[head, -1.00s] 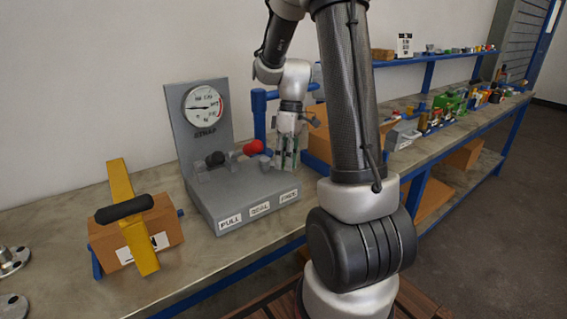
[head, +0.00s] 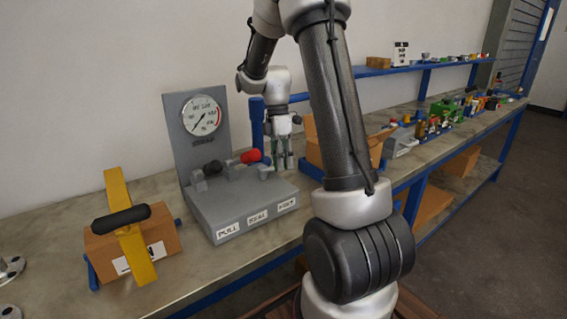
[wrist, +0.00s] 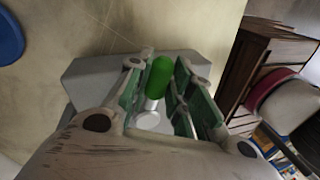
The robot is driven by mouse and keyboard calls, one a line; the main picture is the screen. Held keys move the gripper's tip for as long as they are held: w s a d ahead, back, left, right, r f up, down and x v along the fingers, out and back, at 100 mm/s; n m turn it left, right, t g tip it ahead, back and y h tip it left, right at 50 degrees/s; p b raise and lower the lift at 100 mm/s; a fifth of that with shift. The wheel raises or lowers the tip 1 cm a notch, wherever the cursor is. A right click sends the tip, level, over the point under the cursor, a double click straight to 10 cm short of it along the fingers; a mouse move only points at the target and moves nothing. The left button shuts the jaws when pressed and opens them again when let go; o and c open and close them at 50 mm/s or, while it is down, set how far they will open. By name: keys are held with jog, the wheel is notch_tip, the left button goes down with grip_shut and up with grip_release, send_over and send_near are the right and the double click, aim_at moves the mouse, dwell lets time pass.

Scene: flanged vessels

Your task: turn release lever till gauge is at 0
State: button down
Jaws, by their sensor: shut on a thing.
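The grey tester (head: 243,205) stands on the bench with a round white gauge (head: 201,115) on its upright plate. The gauge needle points to the lower left; its numbers are too small to read surely. Three levers sit in a row: one with a black handle (head: 213,167), one with a red handle (head: 250,156), and one with a green handle (wrist: 159,78) at the right. My gripper (head: 282,163) is shut on the green handle, which shows between the fingers in the wrist view. In the head view my fingers mostly hide it.
Labels (head: 257,216) run along the tester's front. A cardboard box with a yellow bar and black grip (head: 122,217) stands to the left. A blue post (head: 257,128) rises behind the tester. An open cardboard box (head: 313,141) is close to the right of my gripper.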

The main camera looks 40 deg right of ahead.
jog(key=shift+w+r, duration=0.1)
jog(key=shift+w, duration=0.1)
dwell(0.3)
jog(key=c, duration=1.3)
grip_release()
jog(key=shift+o, duration=0.2)
jog(key=v, duration=1.1)
jog(key=shift+r, duration=0.45)
